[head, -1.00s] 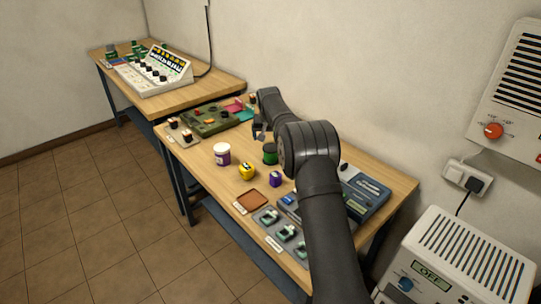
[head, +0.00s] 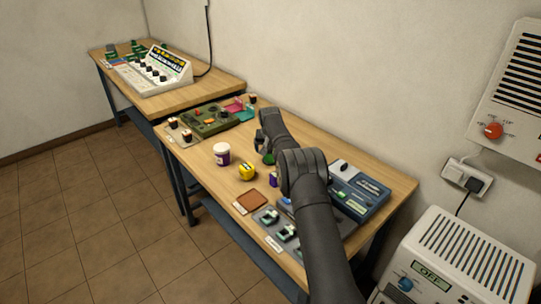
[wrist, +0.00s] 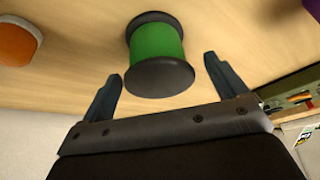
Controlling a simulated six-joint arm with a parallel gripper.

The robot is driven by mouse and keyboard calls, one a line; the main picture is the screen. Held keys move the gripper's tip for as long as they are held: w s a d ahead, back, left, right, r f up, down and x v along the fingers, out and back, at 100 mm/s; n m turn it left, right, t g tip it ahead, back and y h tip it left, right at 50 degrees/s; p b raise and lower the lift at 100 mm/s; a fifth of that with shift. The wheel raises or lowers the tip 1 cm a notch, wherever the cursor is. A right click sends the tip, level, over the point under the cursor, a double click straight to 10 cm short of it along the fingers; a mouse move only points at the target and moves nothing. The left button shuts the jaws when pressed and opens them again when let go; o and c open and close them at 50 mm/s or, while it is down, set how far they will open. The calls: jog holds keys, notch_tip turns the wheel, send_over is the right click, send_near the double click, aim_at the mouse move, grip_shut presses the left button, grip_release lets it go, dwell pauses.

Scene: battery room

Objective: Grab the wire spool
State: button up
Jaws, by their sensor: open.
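The wire spool (wrist: 157,48) is a green cylinder with black end flanges. In the wrist view it stands just beyond the fingertips of my gripper (wrist: 160,80), roughly centred between the two fingers. The fingers are apart and nothing is held between them. My gripper (head: 261,143) is partly hidden there too, close to the spool.
A white-and-purple jar (head: 222,154), a yellow object (head: 247,172) and a small purple object (head: 273,181) stand near the spool. A brown tray (head: 248,201) lies toward the front. A green panel (head: 208,120) and a blue-grey device (head: 358,188) are on the same table.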

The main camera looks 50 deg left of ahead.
jog(key=c, duration=1.3)
jog(key=shift+o, duration=0.2)
jog(key=shift+r, duration=0.1)
